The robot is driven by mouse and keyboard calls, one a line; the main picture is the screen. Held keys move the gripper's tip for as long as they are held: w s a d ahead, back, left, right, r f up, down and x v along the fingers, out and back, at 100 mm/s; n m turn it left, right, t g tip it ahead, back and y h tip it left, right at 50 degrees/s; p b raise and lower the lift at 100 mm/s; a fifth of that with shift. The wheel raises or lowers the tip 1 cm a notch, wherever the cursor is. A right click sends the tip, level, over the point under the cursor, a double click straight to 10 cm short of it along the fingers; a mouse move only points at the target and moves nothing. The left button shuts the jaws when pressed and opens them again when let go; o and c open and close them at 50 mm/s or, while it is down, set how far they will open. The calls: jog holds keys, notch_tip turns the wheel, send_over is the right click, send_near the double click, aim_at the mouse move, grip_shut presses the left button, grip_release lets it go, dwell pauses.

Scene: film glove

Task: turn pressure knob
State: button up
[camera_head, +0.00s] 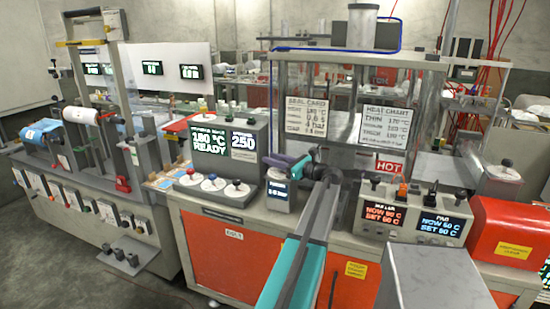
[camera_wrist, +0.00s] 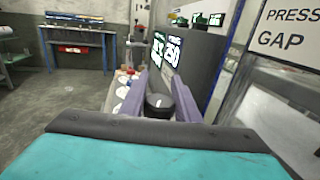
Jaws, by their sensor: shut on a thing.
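The pressure knob (camera_wrist: 159,105) is a round dark cap, seen in the wrist view between the two purple fingers of my gripper (camera_wrist: 160,84). My gripper is shut on it, with one finger on each side. In the head view my gripper (camera_head: 287,164) reaches over the top of a small grey box with a lit display (camera_head: 279,190). The knob is mostly hidden there by the fingers and wrist. The display's digits are too small to read surely.
A larger display unit (camera_head: 228,137) reading 180 °C and 250 stands just left, with several small knobs (camera_head: 212,183) before it. A clear-panelled press frame marked HOT (camera_head: 389,166) is to the right. A heater control box (camera_head: 413,214) and red housing (camera_head: 512,240) stand farther right.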

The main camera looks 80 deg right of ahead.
jog(key=n+y, duration=0.1)
jog(key=n+t+y+p, duration=0.1)
jog(key=y, duration=0.1)
jog(key=n+y, duration=0.1)
jog(key=shift+a+y+p, duration=0.35)
jog(key=shift+y+p, duration=0.05)
jog(key=shift+w+a+n+t+y+p, duration=0.15)
jog(key=shift+a+n+y+p, duration=0.1)
jog(key=shift+n+y, duration=0.4)
jog(key=shift+s+a+n+t+y+p, duration=0.1)
jog(key=shift+a+n+t+y+p, duration=0.2)
jog(key=shift+y, duration=0.55)
jog(key=shift+f, duration=0.1)
jog(key=o, duration=1)
jog(key=shift+o, duration=0.2)
jog(key=shift+w, duration=0.1)
jog(key=shift+d, duration=0.1)
